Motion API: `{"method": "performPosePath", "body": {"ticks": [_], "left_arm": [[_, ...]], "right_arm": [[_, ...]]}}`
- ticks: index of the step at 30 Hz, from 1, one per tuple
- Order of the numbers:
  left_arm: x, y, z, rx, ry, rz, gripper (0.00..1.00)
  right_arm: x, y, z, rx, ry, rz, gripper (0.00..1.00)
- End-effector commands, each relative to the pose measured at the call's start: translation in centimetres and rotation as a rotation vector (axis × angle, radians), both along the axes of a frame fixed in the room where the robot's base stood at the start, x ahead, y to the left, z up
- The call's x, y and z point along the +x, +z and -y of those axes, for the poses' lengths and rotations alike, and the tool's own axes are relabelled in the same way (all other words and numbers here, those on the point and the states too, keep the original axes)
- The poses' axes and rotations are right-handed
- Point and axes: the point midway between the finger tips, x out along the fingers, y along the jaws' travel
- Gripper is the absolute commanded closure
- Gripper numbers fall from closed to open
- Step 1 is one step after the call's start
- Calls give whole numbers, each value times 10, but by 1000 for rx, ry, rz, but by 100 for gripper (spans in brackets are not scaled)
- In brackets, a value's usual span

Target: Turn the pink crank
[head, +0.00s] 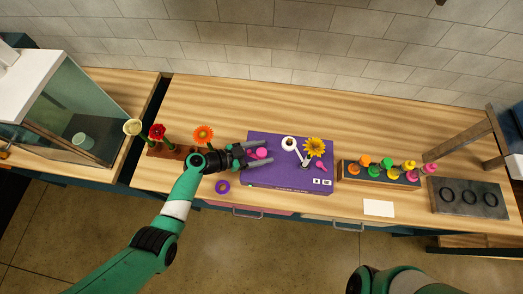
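The pink crank (260,153) shows as a small pink knob on the left part of a purple box (290,181). My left gripper (270,153) reaches in from the left over the box. Its two grey fingers are apart, one above and one below the pink knob. Whether they touch it is too small to tell. A second, smaller pink piece (320,166) sits further right on the box, near a white arm-like part (300,154) and a sunflower (314,147). My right gripper is out of view; only part of that arm shows at the bottom right.
A wooden holder with red, orange and cream flowers (157,132) stands left of the box. A purple ring (222,186) lies at the front edge. A rack of colourful pieces (379,175), a white card (378,208) and a dark tray (468,198) are to the right. The back of the table is clear.

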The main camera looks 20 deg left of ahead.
Motion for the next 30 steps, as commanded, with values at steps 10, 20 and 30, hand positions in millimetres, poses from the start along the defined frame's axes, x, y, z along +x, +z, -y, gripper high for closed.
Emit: {"method": "performPosePath", "body": {"ticks": [10,20,30], "left_arm": [[0,21,0,-1,0,1,26],[-34,83,10,0,-1,-1,26],[-106,120,30,0,-1,-2,26]], "right_arm": [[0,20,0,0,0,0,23],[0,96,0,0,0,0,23],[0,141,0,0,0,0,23]]}}
